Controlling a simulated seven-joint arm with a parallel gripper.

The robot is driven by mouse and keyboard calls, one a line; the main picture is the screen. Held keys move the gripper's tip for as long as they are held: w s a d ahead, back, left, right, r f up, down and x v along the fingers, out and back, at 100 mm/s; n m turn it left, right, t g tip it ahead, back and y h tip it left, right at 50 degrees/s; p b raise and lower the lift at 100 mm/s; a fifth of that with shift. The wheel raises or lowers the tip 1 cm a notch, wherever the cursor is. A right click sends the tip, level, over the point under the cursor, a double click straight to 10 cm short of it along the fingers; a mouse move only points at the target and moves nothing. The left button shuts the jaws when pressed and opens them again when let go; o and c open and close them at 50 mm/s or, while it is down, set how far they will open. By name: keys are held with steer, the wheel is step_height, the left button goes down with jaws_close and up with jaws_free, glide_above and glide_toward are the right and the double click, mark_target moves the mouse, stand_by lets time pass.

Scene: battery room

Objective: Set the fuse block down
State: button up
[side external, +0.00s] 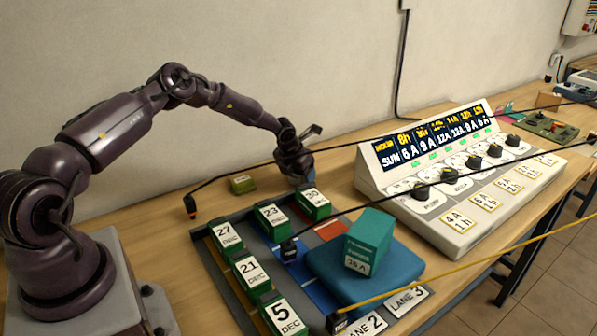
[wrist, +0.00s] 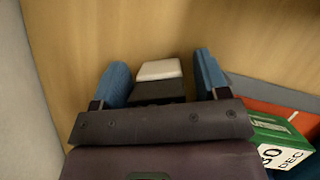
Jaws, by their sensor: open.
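No block in view carries a readable fuse block label. A black block with a white end (wrist: 160,82) shows between the fingers of my gripper (wrist: 162,62) in the wrist view, with apparent gaps at both sides. I cannot tell whether it is the fuse block, or whether it rests on the table. A teal block marked 36 A (side external: 370,238) sits on a blue pad (side external: 330,280).
Green dated blocks stand in a grey tray (side external: 205,262); one (wrist: 280,145) is right of my gripper in the wrist view. A small olive block (side external: 242,184) lies left of my gripper. A sloped control panel (side external: 450,225) stands right. Black and yellow cables cross the scene.

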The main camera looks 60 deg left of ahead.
steer(key=s+d+r+n+y, duration=0.1)
steer(key=s+d+r+n, duration=0.4)
steer(key=r, duration=0.5)
steer(key=s+d+r+n, duration=0.4)
steer(key=s+d+r, duration=0.1)
steer(key=r, duration=0.5)
steer(key=s+d+r+n+y, duration=0.1)
steer(key=s+d+r+n, duration=0.45)
steer(key=r, duration=0.45)
steer(key=s+d+r+n+h, duration=0.2)
steer(key=s+d+n, duration=0.2)
steer(key=s+n, duration=0.4)
steer(key=s+d+r+n+t+h, duration=0.1)
steer(key=s+d+n, duration=0.3)
steer(key=s+n, duration=0.5)
steer(key=shift+s+r+t+h, duration=0.3)
steer(key=shift+s+r+h, duration=0.15)
steer(key=shift+s, duration=0.8)
